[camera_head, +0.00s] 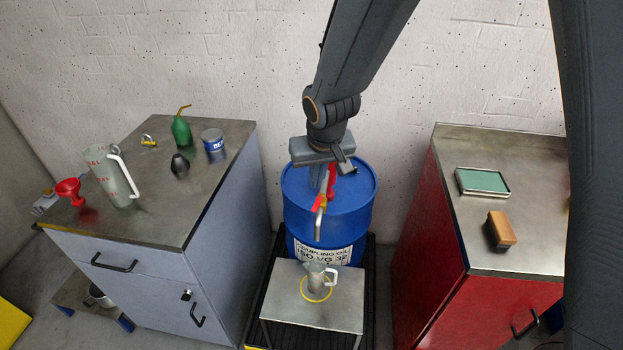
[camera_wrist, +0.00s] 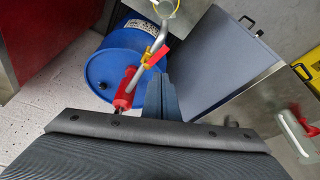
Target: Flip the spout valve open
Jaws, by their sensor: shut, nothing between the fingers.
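The blue drum (camera_head: 300,205) stands upright between the two cabinets, with a label on its front. A red fitting (camera_wrist: 123,92) on its top carries a bent metal spout (camera_wrist: 160,36). The spout valve (camera_wrist: 149,60) is yellow with a red lever (camera_wrist: 160,55); in the wrist view the lever appears to lie along or slightly across the pipe. I cannot tell its exact angle. My gripper (camera_wrist: 162,98) is shut and empty, close beside the valve, above the drum in the head view (camera_head: 322,180). I cannot tell whether it touches the lever. A metal jug (camera_head: 316,278) stands under the spout.
The jug is on a low metal stand (camera_head: 285,312) with a yellow ring mark. The left grey bench (camera_head: 205,185) holds a pitcher, a red funnel (camera_head: 69,190), a green oil can (camera_head: 181,131) and a tin. The right red cabinet (camera_head: 445,220) holds a green-topped tray and a brush.

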